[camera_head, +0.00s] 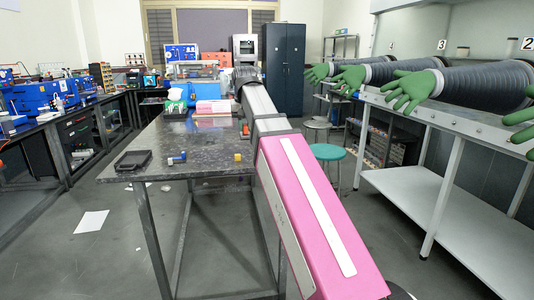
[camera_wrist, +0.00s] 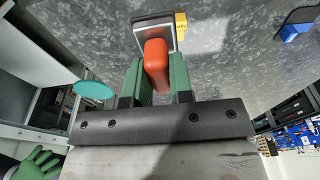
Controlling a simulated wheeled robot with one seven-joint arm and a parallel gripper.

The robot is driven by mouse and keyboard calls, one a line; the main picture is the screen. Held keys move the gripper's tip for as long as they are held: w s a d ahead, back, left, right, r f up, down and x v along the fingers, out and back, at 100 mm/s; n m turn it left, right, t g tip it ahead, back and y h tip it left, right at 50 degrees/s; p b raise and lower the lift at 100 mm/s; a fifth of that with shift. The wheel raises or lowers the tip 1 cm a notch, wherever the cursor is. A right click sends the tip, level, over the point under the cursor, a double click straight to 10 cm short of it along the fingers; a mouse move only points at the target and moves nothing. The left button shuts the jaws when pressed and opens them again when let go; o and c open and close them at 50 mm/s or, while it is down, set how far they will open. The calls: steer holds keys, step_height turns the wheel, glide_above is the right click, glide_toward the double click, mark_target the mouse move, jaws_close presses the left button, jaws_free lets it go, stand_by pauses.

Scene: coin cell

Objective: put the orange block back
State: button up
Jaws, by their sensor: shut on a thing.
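In the wrist view my gripper (camera_wrist: 158,62) has its two green fingers closed on the sides of the orange block (camera_wrist: 156,70). The block's far end overlaps a silver-grey holder with a dark rim (camera_wrist: 142,23). I cannot tell whether the block touches the holder or hangs above it. A small yellow piece (camera_wrist: 181,24) is right beside the holder. In the head view my pink arm reaches over the dark speckled table (camera_head: 205,142), and my gripper there is mostly hidden by the arm.
In the head view a black tray (camera_head: 133,160), a blue item (camera_head: 177,158) and a yellow cube (camera_head: 238,157) lie near the table's front edge. A pink-and-white box (camera_head: 213,107) stands farther back. A teal stool (camera_head: 328,152) is to the right.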

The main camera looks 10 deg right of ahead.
steer(key=shift+w+d, duration=0.15)
steer(key=shift+w, duration=0.25)
steer(key=w+d+f, duration=0.2)
steer(key=d, duration=0.1)
steer(key=w+d+f, duration=0.2)
steer(key=d, duration=0.1)
steer(key=w+d+f, duration=0.2)
steer(key=d, duration=0.1)
steer(key=shift+w+f, duration=0.2)
steer(key=shift+f, duration=2.15)
steer(key=shift+f, duration=0.1)
steer(key=o, duration=0.8)
steer(key=shift+o, duration=0.2)
step_height(320, 180, up, 12)
steer(key=s, duration=0.2)
